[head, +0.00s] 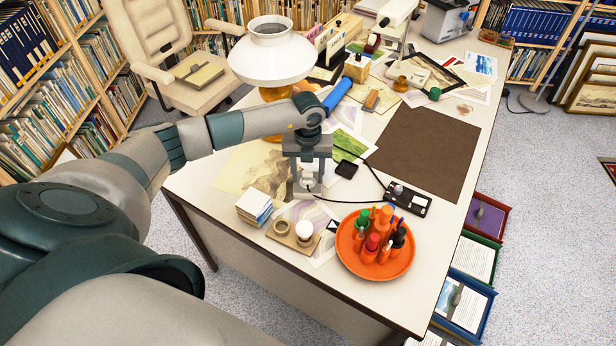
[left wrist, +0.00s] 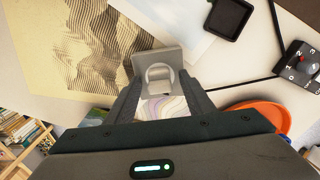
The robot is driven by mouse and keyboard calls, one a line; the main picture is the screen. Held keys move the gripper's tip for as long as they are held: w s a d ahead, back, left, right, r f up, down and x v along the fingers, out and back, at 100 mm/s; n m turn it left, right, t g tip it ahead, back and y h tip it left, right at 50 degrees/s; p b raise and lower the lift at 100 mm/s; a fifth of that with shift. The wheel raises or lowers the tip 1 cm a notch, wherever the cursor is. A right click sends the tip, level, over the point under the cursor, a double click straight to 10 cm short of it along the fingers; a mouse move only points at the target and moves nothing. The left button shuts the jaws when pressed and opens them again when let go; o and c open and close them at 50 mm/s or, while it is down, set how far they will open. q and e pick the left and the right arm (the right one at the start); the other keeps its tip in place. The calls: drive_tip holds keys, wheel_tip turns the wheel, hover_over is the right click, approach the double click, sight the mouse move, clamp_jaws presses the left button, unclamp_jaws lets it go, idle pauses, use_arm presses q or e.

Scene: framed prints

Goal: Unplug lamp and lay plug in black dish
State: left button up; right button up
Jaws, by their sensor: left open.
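My left gripper (head: 308,184) points down over the near part of the desk (head: 232,232), with its fingers open. In the left wrist view a grey block (left wrist: 172,58) with a pale ring shows between the fingertips (left wrist: 160,88); I cannot tell whether it is the plug or whether they touch it. A small square black dish (head: 346,170) lies just right of the gripper, also in the left wrist view (left wrist: 228,18). A black cable runs from beside the gripper to a black control box (head: 408,199). The white-shaded lamp (head: 272,55) stands at the back. My right gripper is not in view.
An orange round tray (head: 349,262) with several bottles stands at the front right. A stack of cards (head: 254,206) and a wooden board (head: 282,242) with a white ball lie in front of the gripper. A bare brown mat (head: 428,150) is at right.

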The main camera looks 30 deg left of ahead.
sight(308, 172)
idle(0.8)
use_arm(q)
clamp_jaws()
drive_tip(key=shift+r, duration=0.15)
drive_tip(key=shift+r+p, duration=2)
drive_tip(key=shift+r, duration=0.85)
